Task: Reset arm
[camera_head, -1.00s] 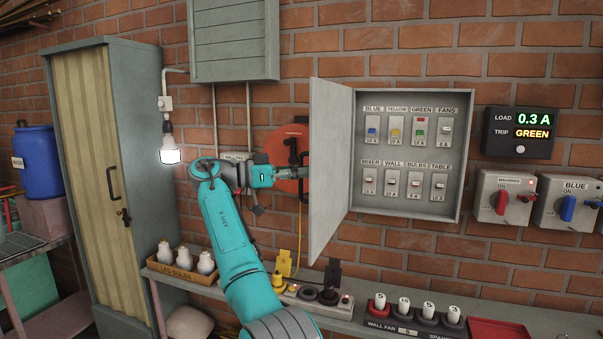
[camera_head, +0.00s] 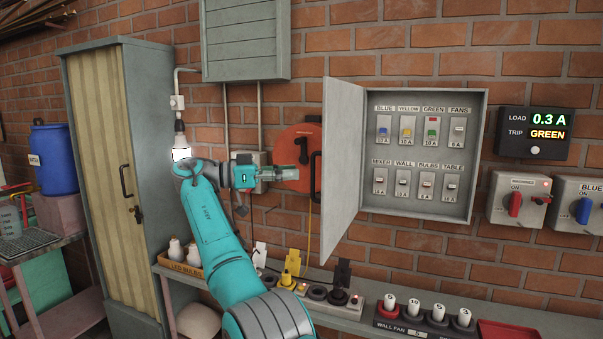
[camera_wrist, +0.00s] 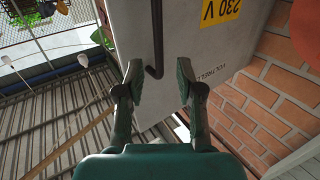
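My teal arm reaches up from the bottom in the head view. My gripper (camera_head: 303,176) is left of the open door (camera_head: 341,165) of the grey breaker panel (camera_head: 425,211). In the wrist view the gripper (camera_wrist: 158,74) is open, its two fingers apart with nothing between them. The door's outer face (camera_wrist: 210,45) lies beyond them, with a yellow 230 V label. A dark bent door handle (camera_wrist: 157,50) shows between the fingertips in the picture; I cannot tell the exact gap to it.
A tall grey cabinet (camera_head: 148,190) stands left of the arm, with a lit bulb (camera_head: 181,153) beside it. A red disc (camera_head: 296,138) is on the brick wall. A shelf below carries sockets, LED bulbs (camera_head: 175,249) and fan plugs (camera_head: 437,310). A load display (camera_head: 535,134) hangs right.

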